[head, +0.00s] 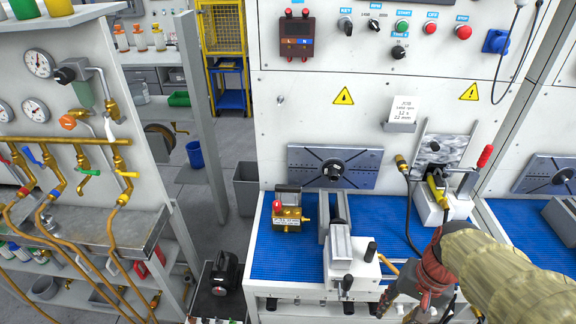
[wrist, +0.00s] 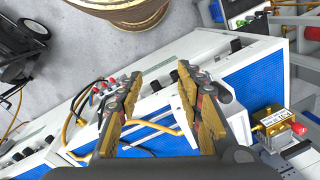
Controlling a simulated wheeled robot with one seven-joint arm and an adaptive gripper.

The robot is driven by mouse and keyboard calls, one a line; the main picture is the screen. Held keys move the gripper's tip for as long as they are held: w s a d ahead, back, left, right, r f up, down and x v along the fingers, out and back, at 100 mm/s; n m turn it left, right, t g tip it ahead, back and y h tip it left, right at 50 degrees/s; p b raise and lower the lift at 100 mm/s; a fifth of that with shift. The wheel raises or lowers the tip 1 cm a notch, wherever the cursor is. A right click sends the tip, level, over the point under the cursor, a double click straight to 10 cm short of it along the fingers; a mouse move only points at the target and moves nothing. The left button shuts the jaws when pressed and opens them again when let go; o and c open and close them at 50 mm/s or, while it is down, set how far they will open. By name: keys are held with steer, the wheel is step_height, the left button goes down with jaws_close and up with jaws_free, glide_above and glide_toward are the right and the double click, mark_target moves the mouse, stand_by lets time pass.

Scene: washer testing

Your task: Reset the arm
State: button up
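My arm, in a tan sleeve, reaches in from the lower right of the head view. My gripper (head: 402,303) points down in front of the bench's front edge, partly cut off at the bottom. In the wrist view my gripper (wrist: 158,74) shows two gold-padded fingers spread apart with nothing held between them. The white bench front and blue mat lie beyond the fingers.
A blue-matted bench (head: 275,250) holds a brass valve block (head: 288,217), a vise (head: 345,255) and a yellow-ended cable fitting (head: 437,190) in a white stand. A control panel (head: 400,35) is behind. Brass pipes (head: 60,141) stand left.

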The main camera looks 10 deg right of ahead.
steer(key=w+a+r+n+t, duration=0.1)
steer(key=a+r+n+t, duration=0.1)
steer(key=a+r, duration=0.3)
steer(key=w+a+r+n+t+h+b, duration=0.1)
steer(key=w+a+r+n+t, duration=0.1)
steer(key=a+r+n, duration=0.3)
step_height(320, 180, up, 3)
steer(key=shift+w+a+f+n+t, duration=0.2)
steer(key=shift+w+a+n+t, duration=0.1)
steer(key=shift+a+t, duration=0.25)
